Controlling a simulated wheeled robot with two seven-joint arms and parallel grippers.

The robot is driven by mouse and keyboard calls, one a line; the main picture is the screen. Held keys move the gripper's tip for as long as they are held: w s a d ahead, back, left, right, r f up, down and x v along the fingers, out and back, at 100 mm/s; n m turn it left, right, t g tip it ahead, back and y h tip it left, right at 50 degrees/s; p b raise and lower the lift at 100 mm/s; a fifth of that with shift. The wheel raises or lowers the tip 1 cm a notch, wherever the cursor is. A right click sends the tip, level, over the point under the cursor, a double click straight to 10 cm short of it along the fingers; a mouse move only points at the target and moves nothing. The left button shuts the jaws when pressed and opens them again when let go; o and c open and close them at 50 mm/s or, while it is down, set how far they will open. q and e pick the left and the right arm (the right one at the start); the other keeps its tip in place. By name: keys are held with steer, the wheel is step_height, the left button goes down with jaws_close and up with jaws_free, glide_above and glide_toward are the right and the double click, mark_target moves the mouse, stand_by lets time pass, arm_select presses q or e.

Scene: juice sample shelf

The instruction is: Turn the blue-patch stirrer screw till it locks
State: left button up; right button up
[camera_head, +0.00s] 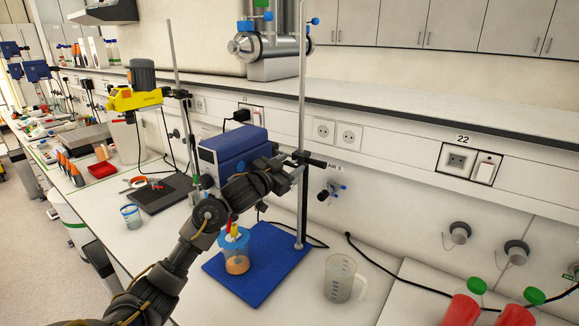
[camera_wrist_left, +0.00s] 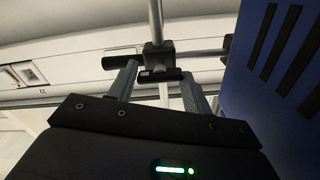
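The blue stirrer motor (camera_head: 232,152) is held on an upright rod (camera_head: 301,105) above a blue base plate (camera_head: 262,268); its blue housing fills the right of the left wrist view (camera_wrist_left: 285,60). A black clamp (camera_head: 308,158) joins it to the rod. In the left wrist view the clamp block (camera_wrist_left: 157,56) has a dark screw handle (camera_wrist_left: 160,76) facing me. My left gripper (camera_head: 293,172) is at the clamp. Its two grey fingers stand apart, one on each side of the handle; I cannot tell whether they touch it. My right gripper is out of view.
A jar with orange liquid (camera_head: 237,262) stands on the base plate below my left arm. A clear jug (camera_head: 341,279) stands right of it, and red bottles (camera_head: 463,307) at the front right. A yellow stirrer (camera_head: 135,98) stands further left. A shelf (camera_head: 430,115) runs behind.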

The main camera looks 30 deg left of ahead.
arm_select(q)
steer(key=o, duration=0.3)
steer(key=shift+o, duration=0.2)
steer(key=shift+s+f, duration=0.1)
steer(key=shift+s, duration=0.3)
steer(key=s+a+b, duration=0.1)
steer(key=s+b, duration=0.1)
steer(key=s, duration=0.8)
steer(key=shift+a, duration=0.3)
